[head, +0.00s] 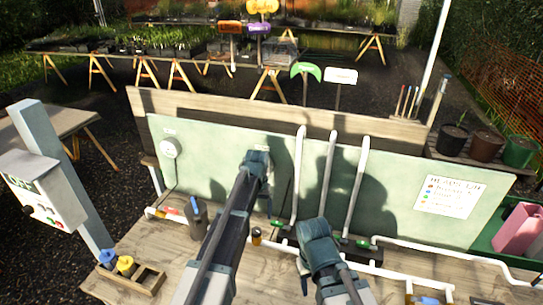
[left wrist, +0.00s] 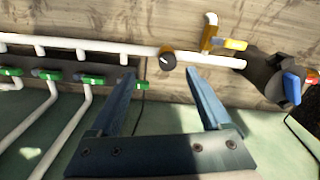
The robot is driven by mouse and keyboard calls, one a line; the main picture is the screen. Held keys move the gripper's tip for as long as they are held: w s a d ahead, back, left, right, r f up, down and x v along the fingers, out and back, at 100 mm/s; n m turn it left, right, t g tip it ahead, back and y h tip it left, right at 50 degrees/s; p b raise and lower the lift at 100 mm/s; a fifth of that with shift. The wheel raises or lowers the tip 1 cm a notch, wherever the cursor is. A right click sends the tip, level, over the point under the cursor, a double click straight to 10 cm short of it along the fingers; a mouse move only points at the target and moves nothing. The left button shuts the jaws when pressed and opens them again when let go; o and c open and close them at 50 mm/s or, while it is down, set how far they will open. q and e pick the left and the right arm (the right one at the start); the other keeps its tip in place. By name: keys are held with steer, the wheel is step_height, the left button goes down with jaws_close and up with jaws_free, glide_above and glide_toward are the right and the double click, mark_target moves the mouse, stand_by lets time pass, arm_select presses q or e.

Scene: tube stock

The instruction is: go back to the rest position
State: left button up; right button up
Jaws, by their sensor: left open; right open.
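My left gripper (head: 256,160) is raised in front of the pale green panel, near the middle of the head view. In the left wrist view its two fingers (left wrist: 161,76) are apart, with nothing held between them. White pipe and a round black cap lie beyond the fingertips there. My right gripper (head: 318,240) is lower and to the right, over the bench near the foot of the white upright pipes. It is open. Its fingertips are mostly hidden by its own body in the head view.
A wooden bench (head: 205,260) carries white pipes with green valves (left wrist: 94,80). The green panel (head: 225,150) stands behind, with white upright pipes (head: 298,175). A control box on a post (head: 45,190) is at left, a small wooden rack (head: 140,283) at front left, a pink container (head: 518,228) at right.

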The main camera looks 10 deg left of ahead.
arm_select(q)
steer(key=s+d+f+m+b, duration=0.2)
steer(key=s+f+b, duration=0.3)
steer(key=s, duration=0.8)
steer(key=s+d+f+m+y+b, duration=0.1)
steer(key=s+d+f+b, duration=0.4)
steer(key=s, duration=0.7)
step_height(320, 180, down, 2)
steer(key=shift+s+d+m+b, duration=0.15)
steer(key=shift+s+m+b, duration=0.2)
steer(key=shift+m, duration=0.25)
stand_by(0.9)
